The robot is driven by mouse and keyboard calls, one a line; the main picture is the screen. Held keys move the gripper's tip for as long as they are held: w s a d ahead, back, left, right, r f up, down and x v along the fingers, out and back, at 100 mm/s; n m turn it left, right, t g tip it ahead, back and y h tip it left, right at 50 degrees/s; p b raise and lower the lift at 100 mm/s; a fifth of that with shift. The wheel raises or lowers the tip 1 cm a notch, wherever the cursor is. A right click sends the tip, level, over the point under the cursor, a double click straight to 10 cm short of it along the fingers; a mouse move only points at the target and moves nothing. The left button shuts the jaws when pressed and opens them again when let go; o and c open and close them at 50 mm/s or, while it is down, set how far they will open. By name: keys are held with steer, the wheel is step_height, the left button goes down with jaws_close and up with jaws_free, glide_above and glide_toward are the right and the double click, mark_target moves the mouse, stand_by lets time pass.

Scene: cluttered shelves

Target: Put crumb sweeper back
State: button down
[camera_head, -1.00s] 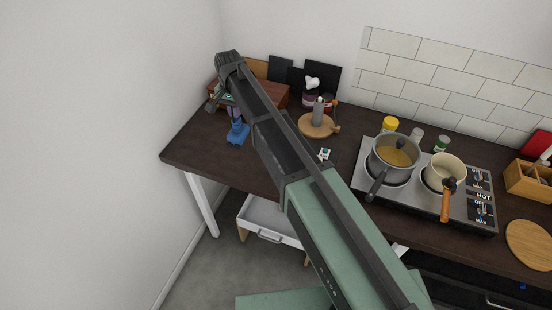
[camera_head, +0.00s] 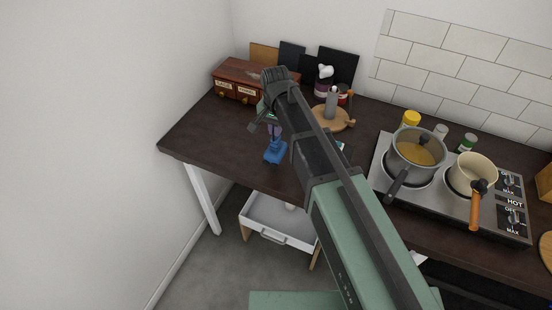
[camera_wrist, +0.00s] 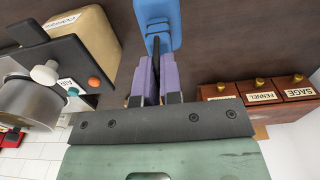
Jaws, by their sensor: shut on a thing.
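The blue crumb sweeper (camera_head: 275,152) is in my gripper (camera_head: 272,128), over the left part of the dark counter. In the wrist view the blue sweeper (camera_wrist: 160,22) extends beyond the purple finger pads of my gripper (camera_wrist: 155,75), which are closed on its narrow part. In the head view it hangs blue end down, near the counter's front edge. I cannot tell whether it touches the counter. My arm hides part of the counter behind it. A white drawer (camera_head: 264,236) stands open below the counter.
A wooden spice-drawer box (camera_head: 228,91) stands at the back left; its labelled drawers (camera_wrist: 262,97) show in the wrist view. A round board (camera_head: 343,125) holds a bottle. A hot plate (camera_head: 445,212) with two pots is to the right. A white wall borders the left.

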mark_target(276, 142)
step_height(276, 142, down, 7)
steer(key=b, duration=0.4)
steer(key=shift+r+b, duration=0.2)
steer(key=shift+b, duration=0.15)
steer(key=shift+r, duration=0.3)
steer(key=shift+f, duration=0.25)
steer(key=c, duration=1.3)
jaws_free()
steer(key=shift+r, duration=0.1)
step_height(276, 142, up, 13)
steer(key=p, duration=1.2)
steer(key=shift+p, duration=0.4)
steer(key=shift+f, duration=0.35)
